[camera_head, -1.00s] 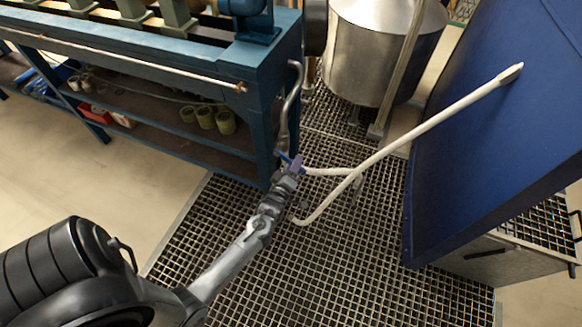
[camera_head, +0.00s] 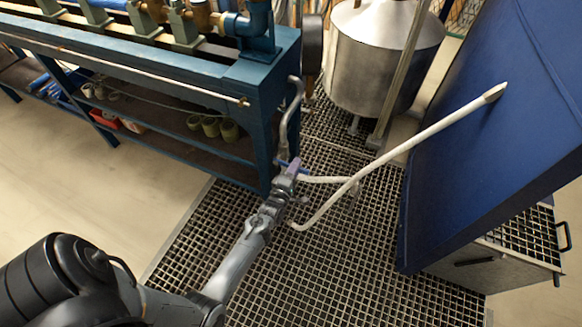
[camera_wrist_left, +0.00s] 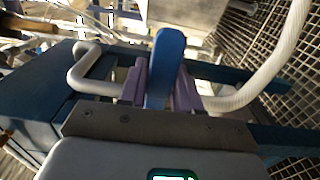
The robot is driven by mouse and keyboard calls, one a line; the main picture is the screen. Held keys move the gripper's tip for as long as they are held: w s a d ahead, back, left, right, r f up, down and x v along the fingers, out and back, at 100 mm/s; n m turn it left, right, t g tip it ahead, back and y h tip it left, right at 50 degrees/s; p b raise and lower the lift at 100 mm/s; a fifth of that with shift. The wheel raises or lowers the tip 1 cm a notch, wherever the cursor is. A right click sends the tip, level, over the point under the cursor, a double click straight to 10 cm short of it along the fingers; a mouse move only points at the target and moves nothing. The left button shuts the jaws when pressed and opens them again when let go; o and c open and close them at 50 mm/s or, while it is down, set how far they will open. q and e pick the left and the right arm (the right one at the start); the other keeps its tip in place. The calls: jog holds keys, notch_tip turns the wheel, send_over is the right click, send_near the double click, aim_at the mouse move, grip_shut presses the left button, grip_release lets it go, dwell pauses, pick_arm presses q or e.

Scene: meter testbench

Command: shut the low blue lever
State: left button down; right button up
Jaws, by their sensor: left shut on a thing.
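The low blue lever (camera_wrist_left: 166,62) stands between the purple fingers of my left gripper (camera_wrist_left: 160,88) in the left wrist view. The gripper is shut on it. In the head view my left gripper (camera_head: 291,168) is at the low front corner of the blue bench, and only a small blue bit of the lever (camera_head: 281,163) shows beside the fingers. The valve body under the lever is mostly hidden by the gripper. My right gripper does not show.
The blue bench (camera_head: 262,95) stands to the left, with a grey bent pipe (camera_head: 291,110) at its end. A white hose (camera_head: 400,148) runs right to a large blue panel (camera_head: 480,150). A steel tank (camera_head: 375,70) stands behind. The floor grating (camera_head: 270,280) is clear in front.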

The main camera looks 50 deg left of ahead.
pick_arm(q)
jog(key=shift+r, duration=0.15)
jog(key=c, duration=0.9)
grip_release()
